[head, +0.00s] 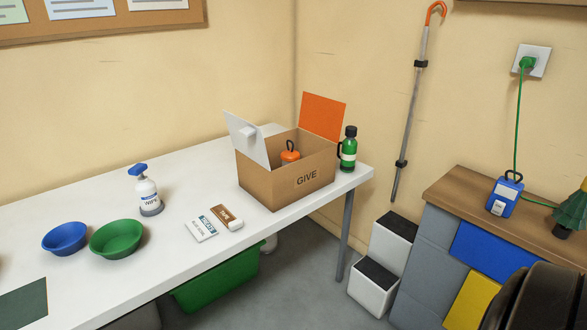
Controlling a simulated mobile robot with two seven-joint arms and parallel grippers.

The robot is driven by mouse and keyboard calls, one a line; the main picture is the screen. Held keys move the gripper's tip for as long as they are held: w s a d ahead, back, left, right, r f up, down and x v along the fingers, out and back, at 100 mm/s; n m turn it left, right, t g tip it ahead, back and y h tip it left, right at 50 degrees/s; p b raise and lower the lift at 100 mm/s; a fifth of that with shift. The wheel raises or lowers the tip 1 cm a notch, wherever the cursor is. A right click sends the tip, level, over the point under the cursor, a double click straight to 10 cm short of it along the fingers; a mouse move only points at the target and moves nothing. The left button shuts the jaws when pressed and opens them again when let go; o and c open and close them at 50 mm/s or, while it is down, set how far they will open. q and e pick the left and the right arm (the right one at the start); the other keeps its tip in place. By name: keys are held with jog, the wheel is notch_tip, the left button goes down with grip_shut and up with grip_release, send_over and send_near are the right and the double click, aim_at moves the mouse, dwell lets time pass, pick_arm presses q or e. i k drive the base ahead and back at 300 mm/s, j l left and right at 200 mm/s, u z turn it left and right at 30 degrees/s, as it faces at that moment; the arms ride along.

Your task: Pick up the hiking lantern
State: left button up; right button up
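Two things could be the hiking lantern, and I cannot tell for certain which one is. A blue, lantern-like device (504,196) with a white front panel and a top handle stands upright on the wooden-topped cabinet (447,189) at the right. A green cord (518,120) runs up from it to a wall outlet. An orange-topped object (290,152) with a small loop sits inside the open cardboard box marked GIVE (308,181); its lower part is hidden by the box wall. Neither of my grippers shows in the head view.
A dark brown rounded thing (540,300) fills the lower right corner. White steps (384,262) stand between table and cabinet.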

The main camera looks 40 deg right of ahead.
aim_at(289, 156)
jog(key=i+l, duration=0.1)
jog(key=l, duration=0.25)
jog(key=i+l+z, duration=0.15)
jog(key=l, duration=0.2)
jog(key=i+l, duration=0.15)
jog(key=l, duration=0.2)
jog(key=i+l+z, duration=0.1)
jog(key=l, duration=0.25)
jog(key=i+l+z, duration=0.1)
jog(key=l, duration=0.25)
jog(key=i, duration=0.1)
